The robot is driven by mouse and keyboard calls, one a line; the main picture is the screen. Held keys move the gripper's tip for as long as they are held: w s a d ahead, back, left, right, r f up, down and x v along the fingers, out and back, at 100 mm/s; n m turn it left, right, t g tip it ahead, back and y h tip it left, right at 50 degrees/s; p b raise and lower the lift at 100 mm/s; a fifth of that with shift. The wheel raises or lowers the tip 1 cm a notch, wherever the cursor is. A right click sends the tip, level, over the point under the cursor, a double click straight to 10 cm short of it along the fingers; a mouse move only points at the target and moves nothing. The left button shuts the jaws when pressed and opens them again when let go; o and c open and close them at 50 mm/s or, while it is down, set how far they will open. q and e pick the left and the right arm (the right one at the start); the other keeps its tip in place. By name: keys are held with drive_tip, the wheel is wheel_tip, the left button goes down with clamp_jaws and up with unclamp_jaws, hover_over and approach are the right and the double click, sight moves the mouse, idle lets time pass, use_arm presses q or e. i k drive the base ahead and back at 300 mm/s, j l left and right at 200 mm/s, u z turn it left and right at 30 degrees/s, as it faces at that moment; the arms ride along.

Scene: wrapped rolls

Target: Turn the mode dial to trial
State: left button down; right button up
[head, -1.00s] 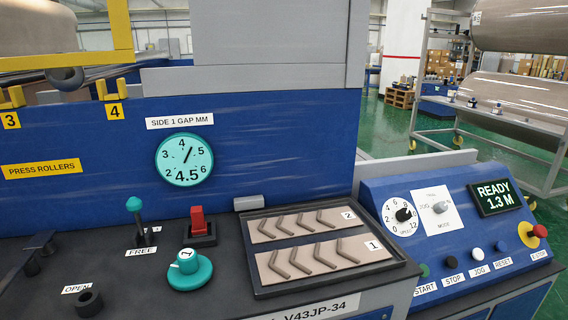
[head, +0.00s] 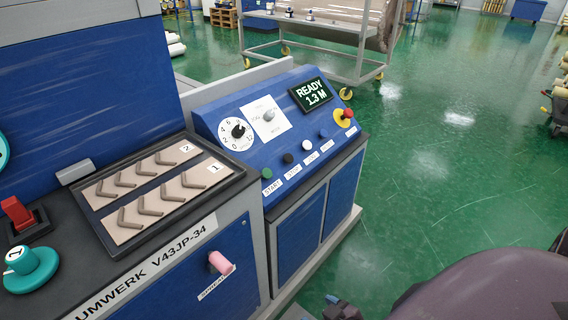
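The mode dial (head: 268,116) is a small grey knob on a white plate (head: 262,127) on the sloped blue control panel. The lettering around it is too small to read surely now, and I cannot tell which position its pointer marks. Left of it is the white speed dial (head: 237,131) with a black knob. Right of it a dark display (head: 311,94) reads READY 1.3 M. I make out neither of my grippers in the head view, and nothing is seen touching the dial.
Below the dials sit several buttons, including a green one (head: 267,174), and a red emergency stop (head: 347,114). A tray (head: 107,232) of chevron strips lies left of the panel. A pink handle (head: 220,263) sticks out of the cabinet front. Green floor (head: 440,180) is open to the right.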

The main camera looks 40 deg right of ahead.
sight(269, 115)
drive_tip(key=z, duration=1.1)
